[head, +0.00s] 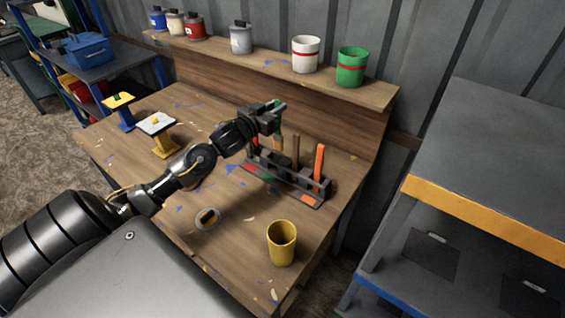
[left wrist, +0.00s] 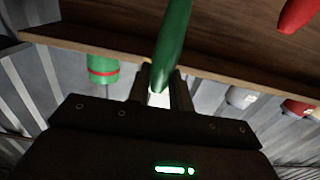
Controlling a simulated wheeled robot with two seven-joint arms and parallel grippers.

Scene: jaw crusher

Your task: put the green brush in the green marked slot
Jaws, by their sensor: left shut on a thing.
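My left gripper (head: 272,112) is shut on the green brush, above the left part of the dark brush rack (head: 313,188). In the left wrist view, the green brush (left wrist: 174,45) stands out between the fingers of the gripper (left wrist: 158,92). In the head view, the gripper mostly hides the brush. The rack holds a brush with a brown handle (head: 296,148) and one with an orange handle (head: 319,162). Colour marks run along its front edge. My right gripper is not in view.
A yellow cup (head: 282,245) stands at the bench's near right. A small ring-shaped item (head: 208,218) lies left of it. A red handle (left wrist: 298,14) shows near the gripper. Paint cans, including a green one (head: 351,67), line the shelf behind the rack. Two small stands are at left.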

